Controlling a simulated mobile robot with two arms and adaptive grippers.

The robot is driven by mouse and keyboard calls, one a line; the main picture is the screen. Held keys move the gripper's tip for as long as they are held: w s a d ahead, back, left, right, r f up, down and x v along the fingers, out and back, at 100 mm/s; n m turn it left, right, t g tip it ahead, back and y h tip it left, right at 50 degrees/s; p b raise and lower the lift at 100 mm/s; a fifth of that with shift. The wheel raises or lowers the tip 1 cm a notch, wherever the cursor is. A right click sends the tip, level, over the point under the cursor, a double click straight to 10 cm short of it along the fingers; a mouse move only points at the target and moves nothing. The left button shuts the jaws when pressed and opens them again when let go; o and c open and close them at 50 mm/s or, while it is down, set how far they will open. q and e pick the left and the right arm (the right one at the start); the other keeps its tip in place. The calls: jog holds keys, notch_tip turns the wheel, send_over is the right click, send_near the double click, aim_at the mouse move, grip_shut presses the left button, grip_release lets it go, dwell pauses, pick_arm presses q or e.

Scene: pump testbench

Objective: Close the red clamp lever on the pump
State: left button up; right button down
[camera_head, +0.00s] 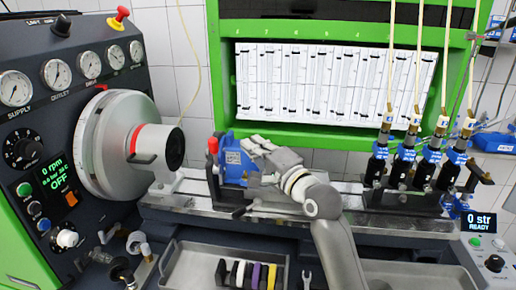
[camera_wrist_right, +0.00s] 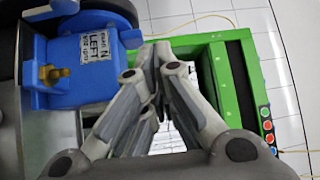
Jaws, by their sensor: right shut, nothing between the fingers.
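The blue pump (camera_head: 234,160) sits on the bench rail in the middle of the head view. A red-tipped lever (camera_head: 212,146) stands upright at its left side, and its lower part is hard to make out. My right gripper (camera_head: 254,146) is shut and empty, at the right of the pump, with its fingers pointing up and left. I cannot tell whether it touches the pump. In the wrist view the shut fingers (camera_wrist_right: 153,62) are beside the blue pump body (camera_wrist_right: 65,70), which bears a white label and a brass fitting. The red lever does not show there. My left gripper is not in view.
A large grey chuck (camera_head: 110,140) with a red ring stands left of the pump. Several blue-and-black valves (camera_head: 405,165) with hoses stand at the right. A tray (camera_head: 190,262) with coloured pieces lies in front. A green frame (camera_head: 222,70) rises behind.

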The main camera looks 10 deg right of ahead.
aim_at(215, 156)
pick_arm(q)
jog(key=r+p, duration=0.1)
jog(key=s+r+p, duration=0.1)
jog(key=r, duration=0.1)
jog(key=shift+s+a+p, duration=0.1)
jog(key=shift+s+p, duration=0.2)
jog(key=shift+p, duration=0.1)
pick_arm(e)
jog(key=w+a, duration=0.2)
jog(key=a, duration=0.3)
jog(key=shift+w+a, duration=0.25)
pick_arm(q)
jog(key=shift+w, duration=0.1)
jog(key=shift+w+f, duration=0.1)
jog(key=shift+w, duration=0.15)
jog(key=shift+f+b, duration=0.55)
jog(key=shift+b, duration=0.1)
pick_arm(e)
jog(key=shift+s+n, duration=0.2)
jog(key=shift+n, duration=0.1)
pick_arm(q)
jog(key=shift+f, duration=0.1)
pick_arm(e)
jog(key=shift+t, duration=0.3)
